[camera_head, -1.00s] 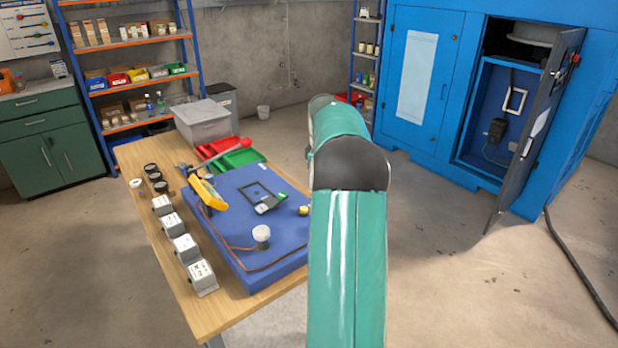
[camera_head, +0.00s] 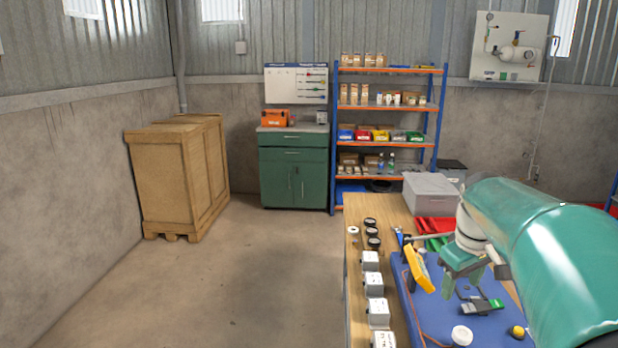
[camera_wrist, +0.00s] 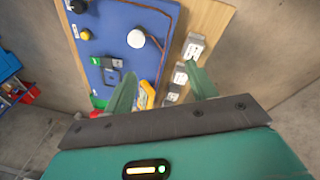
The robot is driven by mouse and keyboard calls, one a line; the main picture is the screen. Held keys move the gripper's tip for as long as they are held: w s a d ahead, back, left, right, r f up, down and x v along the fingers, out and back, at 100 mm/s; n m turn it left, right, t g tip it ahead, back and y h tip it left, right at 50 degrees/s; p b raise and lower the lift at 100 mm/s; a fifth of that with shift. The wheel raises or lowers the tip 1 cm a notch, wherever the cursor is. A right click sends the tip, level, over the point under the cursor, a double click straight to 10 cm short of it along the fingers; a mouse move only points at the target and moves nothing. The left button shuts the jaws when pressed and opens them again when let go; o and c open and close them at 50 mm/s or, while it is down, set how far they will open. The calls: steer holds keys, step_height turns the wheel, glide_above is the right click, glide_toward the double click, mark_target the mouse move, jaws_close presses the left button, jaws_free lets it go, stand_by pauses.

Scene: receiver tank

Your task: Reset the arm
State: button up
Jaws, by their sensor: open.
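My gripper (camera_wrist: 160,95) shows in the wrist view with its two green fingers apart and nothing between them. In the head view my gripper (camera_head: 462,282) hangs above the blue mat (camera_head: 408,312) on the wooden workbench (camera_head: 352,305). My green arm reaches in from the right and hides part of the bench. A white round-topped item (camera_head: 461,335) is at the mat's near part.
Several white boxes (camera_head: 374,284) line the bench's left edge, with dark round parts (camera_head: 373,232) behind them. A grey bin (camera_head: 432,192) and a red tray (camera_head: 433,226) stand at the back. A wooden crate (camera_head: 178,175) and green cabinet (camera_head: 293,165) are farther left. The floor left of the bench is clear.

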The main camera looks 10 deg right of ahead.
steer(key=s+a+f+m+t, duration=0.1)
steer(key=s+a+f+t, duration=0.1)
steer(key=s+a, duration=0.6)
steer(key=s+a+f+m+t+y, duration=0.1)
steer(key=s+a, duration=0.7)
steer(key=a, duration=0.6)
steer(key=shift+a+f+m+t, duration=0.2)
steer(key=shift+f+m+t, duration=0.1)
steer(key=shift+f+t, duration=0.1)
steer(key=shift+s, duration=0.15)
